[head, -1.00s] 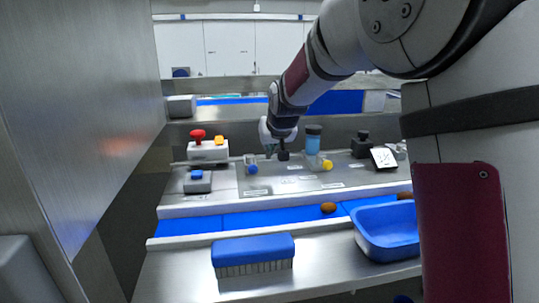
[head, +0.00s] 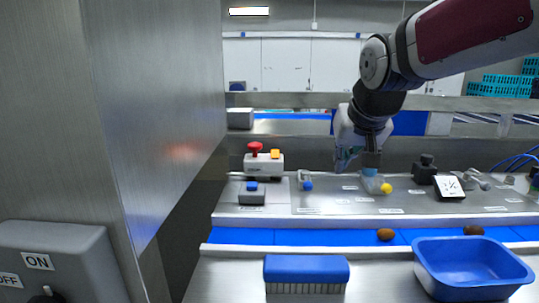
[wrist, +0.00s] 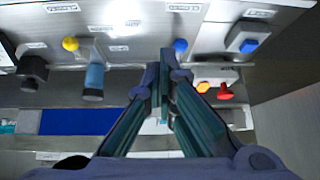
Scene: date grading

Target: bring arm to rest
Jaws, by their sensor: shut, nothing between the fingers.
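My gripper (wrist: 163,75) shows in the wrist view with its two fingers together and nothing between them. In the head view my gripper (head: 345,160) hangs over the back of the steel panel. My arm reaches in from the upper right, bent at the elbow.
A red button box (head: 264,163) and a blue-button box (head: 252,192) stand left. A blue brush (head: 306,268), blue tray (head: 472,278) and two brown dates, one (head: 385,235) on the blue belt (head: 300,237), are in front. A steel wall (head: 160,110) is left.

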